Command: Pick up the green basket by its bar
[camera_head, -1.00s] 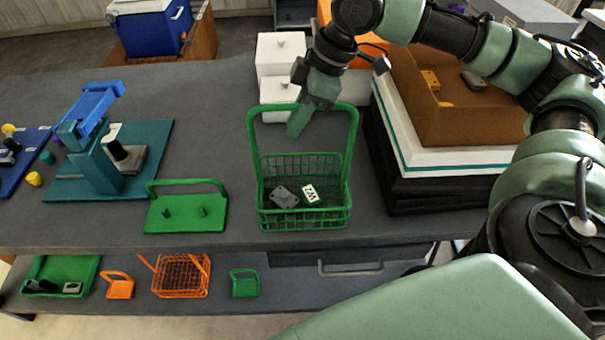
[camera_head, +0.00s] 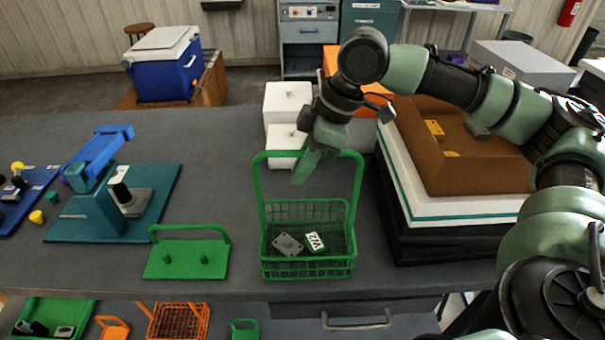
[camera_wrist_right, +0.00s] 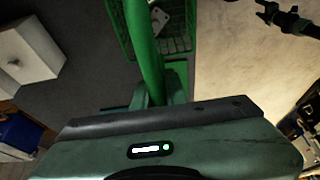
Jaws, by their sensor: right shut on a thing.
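The green basket (camera_head: 308,270) stands upright on the grey table, with its tall bar (camera_head: 262,190) rising above it. A grey metal part (camera_head: 288,244) and a white block with black markings (camera_head: 315,241) lie inside. My right gripper (camera_head: 304,166) reaches down from above and is shut on the top of the bar. In the right wrist view the bar (camera_wrist_right: 144,45) runs between the fingers (camera_wrist_right: 160,92), with the basket's mesh (camera_wrist_right: 122,25) beyond. The exact contact is partly hidden by the gripper. My left gripper is not in view.
A green plate with a handle and pegs (camera_head: 187,262) stands left of the basket. A teal stand with a blue lever (camera_head: 95,205) is farther left. White boxes (camera_head: 288,101) stand behind. A brown tray (camera_head: 470,178) on stacked slabs is close on the right.

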